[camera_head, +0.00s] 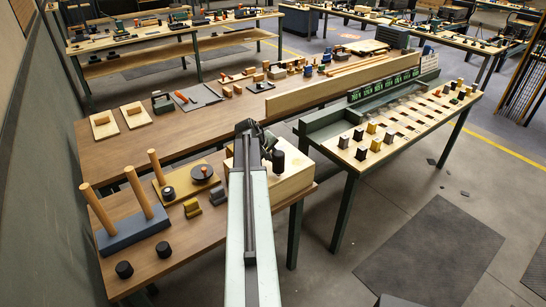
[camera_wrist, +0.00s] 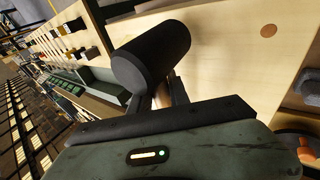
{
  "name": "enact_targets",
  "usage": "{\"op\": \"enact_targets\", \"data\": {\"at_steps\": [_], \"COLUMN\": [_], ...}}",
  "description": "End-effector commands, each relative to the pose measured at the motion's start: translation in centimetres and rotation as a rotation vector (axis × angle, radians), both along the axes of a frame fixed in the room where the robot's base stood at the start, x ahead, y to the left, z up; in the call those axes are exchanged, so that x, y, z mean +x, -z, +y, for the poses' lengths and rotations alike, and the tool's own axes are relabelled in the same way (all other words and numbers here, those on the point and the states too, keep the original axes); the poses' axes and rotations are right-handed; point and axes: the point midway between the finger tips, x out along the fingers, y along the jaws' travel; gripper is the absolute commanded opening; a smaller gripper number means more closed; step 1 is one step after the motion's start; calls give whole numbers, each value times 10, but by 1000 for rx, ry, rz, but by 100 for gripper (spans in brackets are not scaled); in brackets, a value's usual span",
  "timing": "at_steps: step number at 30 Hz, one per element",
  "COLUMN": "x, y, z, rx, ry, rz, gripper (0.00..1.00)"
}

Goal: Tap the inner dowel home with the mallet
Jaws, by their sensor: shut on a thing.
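My gripper (camera_wrist: 165,98) is shut on the mallet just below its head, at the pale wooden block. The mallet (camera_wrist: 150,55) has a dark cylindrical head, which lies across the wrist view in front of the block's pale face. In the head view the mallet (camera_head: 278,160) shows as a dark shape over the block. The block (camera_head: 292,184) sits at the near right end of the brown bench, partly hidden by my arm. A round brown dowel end (camera_wrist: 268,30) shows in the block's face, apart from the mallet head. Another dowel cannot be made out; the head hides part of the face.
A slotted table (camera_head: 395,138) with several small blocks stands right. The floor between is clear.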

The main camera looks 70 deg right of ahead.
Motion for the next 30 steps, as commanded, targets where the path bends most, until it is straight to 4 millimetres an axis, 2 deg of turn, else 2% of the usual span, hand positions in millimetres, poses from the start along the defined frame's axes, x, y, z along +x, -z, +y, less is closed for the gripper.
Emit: {"op": "enact_targets", "data": {"at_steps": [1,4,23,26,30], "x": [0,0,0,0,0], "y": [-16,-25,-26,-19,15], "z": [0,0,-3,-3,-3], "rx": [-1,-1,-35,-34,-34], "ry": [-1,-1,-27,-27,-27], "rz": [1,1,-22,-22,-22], "gripper": [0,0,0,0,0]}}
